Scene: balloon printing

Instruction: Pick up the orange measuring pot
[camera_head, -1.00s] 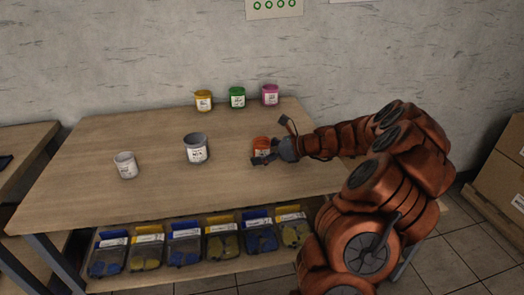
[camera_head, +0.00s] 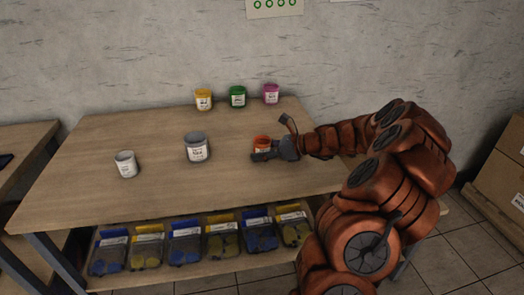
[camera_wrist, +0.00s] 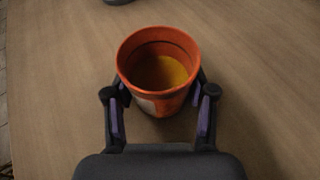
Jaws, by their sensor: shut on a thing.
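The orange measuring pot (camera_head: 262,143) stands upright near the right side of the wooden table (camera_head: 110,160). In the wrist view the pot (camera_wrist: 158,48) is seen from above, with an orange rim and yellow-orange inside. My gripper (camera_head: 266,153) reaches it from the right, and in the wrist view my gripper (camera_wrist: 160,108) has one finger on each side of the pot. The fingers are shut on its sides. Part of the pot is hidden behind the gripper in the head view. I cannot tell whether its base is touching the table.
A grey pot (camera_head: 197,148) and a white pot (camera_head: 126,165) stand to the left. Yellow (camera_head: 203,100), green (camera_head: 237,97) and pink (camera_head: 271,95) jars line the back edge. Several bins (camera_head: 185,246) sit on the lower shelf. The table's middle is mostly clear.

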